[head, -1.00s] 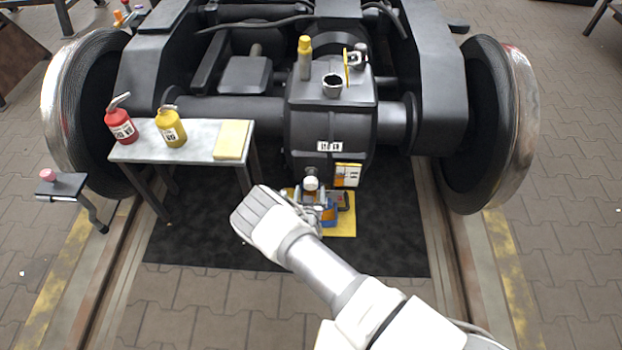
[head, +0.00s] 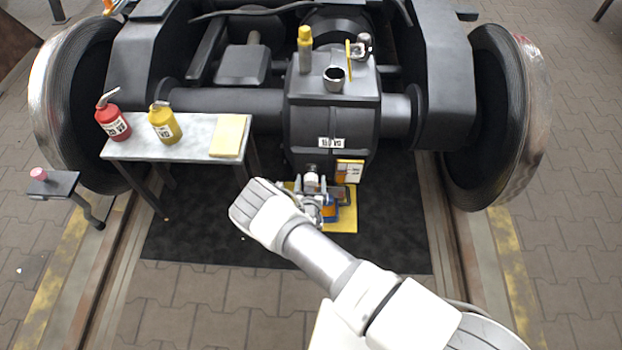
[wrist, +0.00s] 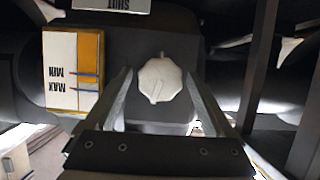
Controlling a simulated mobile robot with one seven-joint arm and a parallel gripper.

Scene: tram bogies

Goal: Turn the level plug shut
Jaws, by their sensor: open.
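The level plug (wrist: 160,80) is a pale, many-sided knob with a raised bar across its face, on the dark gearbox housing. In the wrist view it sits between the tips of my open gripper (wrist: 159,88), with a gap on each side. In the head view my gripper (head: 314,192) is at the low front of the gearbox (head: 330,120), right at the small white plug (head: 312,179). A MIN/MAX label (wrist: 72,72) is left of the plug.
A grey bench (head: 190,146) at left holds a red can (head: 113,124), a yellow can (head: 164,124) and a yellow cloth (head: 229,136). A yellow mat (head: 343,220) with blue items lies under my gripper. Wheels stand at both sides. The floor in front is open.

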